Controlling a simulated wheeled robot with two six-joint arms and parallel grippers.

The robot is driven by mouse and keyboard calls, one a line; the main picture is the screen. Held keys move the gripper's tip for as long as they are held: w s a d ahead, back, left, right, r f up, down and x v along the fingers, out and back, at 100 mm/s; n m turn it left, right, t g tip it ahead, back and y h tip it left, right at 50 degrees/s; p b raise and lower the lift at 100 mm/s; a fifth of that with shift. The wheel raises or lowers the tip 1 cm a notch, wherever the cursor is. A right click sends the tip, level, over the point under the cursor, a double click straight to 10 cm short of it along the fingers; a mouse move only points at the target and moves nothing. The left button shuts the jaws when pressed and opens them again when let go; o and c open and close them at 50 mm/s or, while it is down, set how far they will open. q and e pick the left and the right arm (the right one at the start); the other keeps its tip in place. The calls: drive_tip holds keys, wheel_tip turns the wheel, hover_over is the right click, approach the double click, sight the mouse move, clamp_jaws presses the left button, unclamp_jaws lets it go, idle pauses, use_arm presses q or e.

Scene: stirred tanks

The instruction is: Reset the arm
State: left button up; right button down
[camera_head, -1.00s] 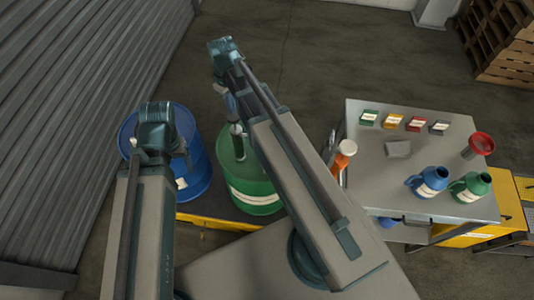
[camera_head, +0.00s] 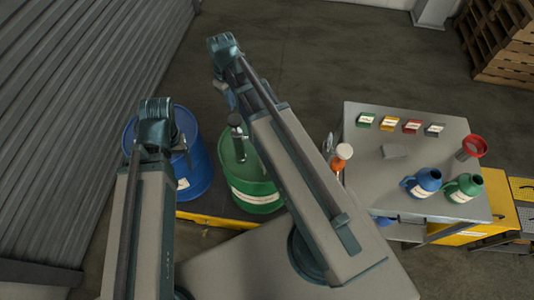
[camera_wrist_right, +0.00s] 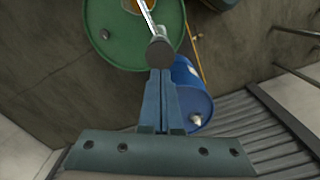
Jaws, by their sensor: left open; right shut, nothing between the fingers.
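My right arm reaches up over the green drum (camera_head: 250,172), and its wrist hangs partly hidden behind the arm above the drum. In the right wrist view my right gripper (camera_wrist_right: 161,75) is shut and empty. Its fingertips point at the round grey end of a stirrer (camera_wrist_right: 160,50) standing over the green drum (camera_wrist_right: 115,30); whether they touch cannot be told. The stirrer (camera_head: 237,140) also shows in the head view. My left arm is raised in front of the blue drum (camera_head: 195,165); I cannot make out its gripper fingers. The blue drum (camera_wrist_right: 190,90) also shows in the right wrist view.
A corrugated wall (camera_head: 85,90) is at left. Wooden pallets (camera_head: 500,45) stand far right.

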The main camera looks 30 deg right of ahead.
use_arm(q)
drive_tip(key=shift+r, duration=0.2)
use_arm(e)
drive_tip(key=shift+r, duration=0.25)
use_arm(q)
wheel_tip(320, 180, down, 12)
drive_tip(key=b, duration=1.2)
use_arm(e)
drive_tip(key=s+a+f+m+h, duration=0.1)
drive_tip(key=s+a+f, duration=0.9)
drive_tip(key=s+f, duration=0.2)
drive_tip(key=shift+s+a, duration=0.25)
drive_tip(key=shift+s, duration=0.95)
